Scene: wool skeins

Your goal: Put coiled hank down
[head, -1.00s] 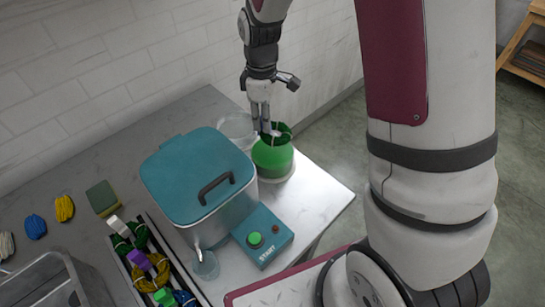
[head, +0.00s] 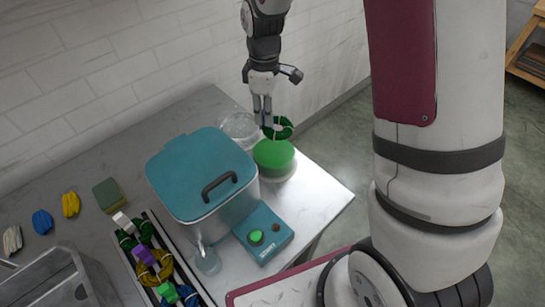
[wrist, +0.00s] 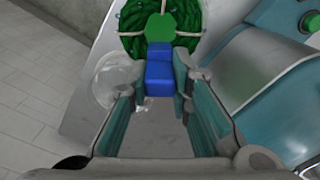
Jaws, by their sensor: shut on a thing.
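The coiled hank (head: 283,125) is a dark green ring of wool with pale ties. It also shows at the top of the wrist view (wrist: 130,42), with bright green visible in its middle. My gripper (head: 267,123) is shut on a blue block-like piece (wrist: 158,75) at the hank's near edge, and the hank hangs from it. In the head view the hank is above and behind a bright green round-topped thing (head: 273,156) on a pale round base. The gap between them is hard to judge.
A clear glass bowl (head: 238,127) stands just left of my gripper. A teal-lidded metal tank (head: 192,178) with a START button box (head: 263,236) stands in front. A tray (head: 197,287) holds several tagged hanks. The counter's right corner (head: 325,192) is clear.

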